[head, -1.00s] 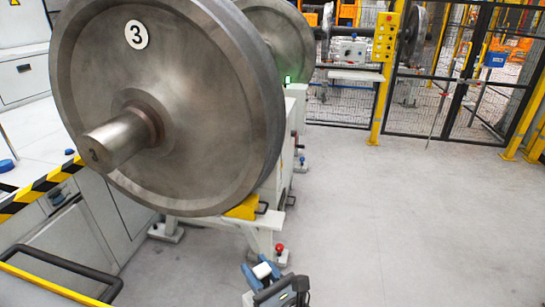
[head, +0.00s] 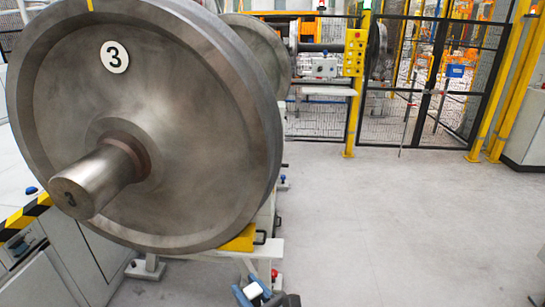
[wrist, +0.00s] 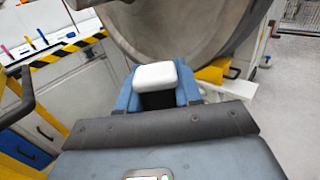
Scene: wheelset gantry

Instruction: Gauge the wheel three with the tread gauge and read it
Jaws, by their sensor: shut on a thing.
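Wheel three (head: 150,130) is a large grey steel wheel with a round white "3" label (head: 115,56) and a stub axle end (head: 95,185) toward me. It fills the left of the head view, and its lower part shows at the top of the wrist view (wrist: 185,35). My gripper (wrist: 158,99) has blue fingers shut on a white-topped thing (wrist: 155,75), apparently the tread gauge. It is low in front of the wheel, with a gap seeming to remain. In the head view my gripper (head: 256,294) is cut by the bottom edge. No reading is legible.
A yellow support (head: 240,240) on a white stand is under the wheel. A cabinet (wrist: 75,95) with black-yellow striped edging is at left. A yellow button post (head: 356,60) and mesh fence stand behind. The floor (head: 400,220) at right is clear.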

